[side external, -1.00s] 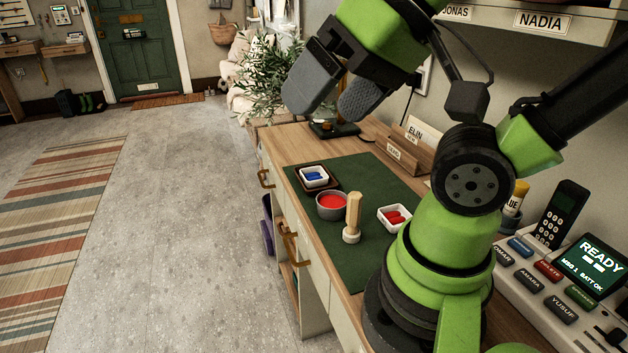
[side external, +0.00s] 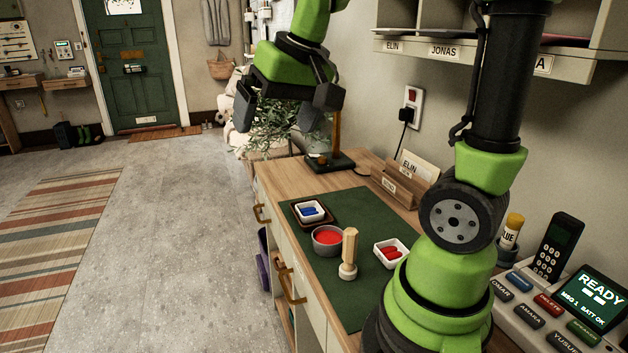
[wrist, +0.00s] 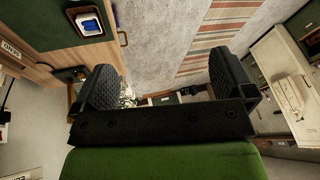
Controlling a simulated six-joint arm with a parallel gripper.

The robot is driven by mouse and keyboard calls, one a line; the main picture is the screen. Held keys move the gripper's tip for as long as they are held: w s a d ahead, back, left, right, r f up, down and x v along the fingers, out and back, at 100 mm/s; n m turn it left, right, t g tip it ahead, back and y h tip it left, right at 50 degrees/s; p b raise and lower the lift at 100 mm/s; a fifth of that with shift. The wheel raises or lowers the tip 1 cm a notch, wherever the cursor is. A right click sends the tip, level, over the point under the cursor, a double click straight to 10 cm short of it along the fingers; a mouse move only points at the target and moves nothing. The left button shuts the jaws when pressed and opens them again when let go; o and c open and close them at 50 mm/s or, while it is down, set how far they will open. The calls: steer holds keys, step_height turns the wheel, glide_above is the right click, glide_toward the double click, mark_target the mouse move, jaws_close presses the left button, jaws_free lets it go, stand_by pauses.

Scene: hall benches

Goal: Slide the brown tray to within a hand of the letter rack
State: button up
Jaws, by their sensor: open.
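The brown tray (side external: 296,218) is small and dark and lies flat at the far left corner of the green mat, with a white dish of blue pieces on it. The tray also shows at the top left of the wrist view (wrist: 72,14). The wooden letter rack (side external: 402,188) stands near the wall at the back right, holding a card marked ELIN. A clear gap separates tray and rack. My gripper (side external: 279,118) is open and empty, held in the air above and beyond the tray, touching nothing. Its two fingers also show apart in the wrist view (wrist: 162,82).
A grey bowl of red (side external: 327,243), a wooden-handled stamp (side external: 349,255) and a white dish of red pieces (side external: 391,253) sit on the mat (side external: 365,217). The desk's left edge is close to the tray.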

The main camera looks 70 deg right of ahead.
steer(key=w+d+f+m+g, duration=0.1)
steer(key=w+d+f+g, duration=0.1)
steer(key=w+d+f, duration=0.4)
steer(key=m+g, duration=0.2)
steer(key=g, duration=0.1)
glide_above(315, 221)
step_height(315, 221, down, 14)
steer(key=shift+w+d, duration=0.1)
steer(key=shift+w, duration=0.05)
step_height(315, 221, down, 10)
steer(key=shift+r, duration=0.1)
steer(key=c, duration=0.7)
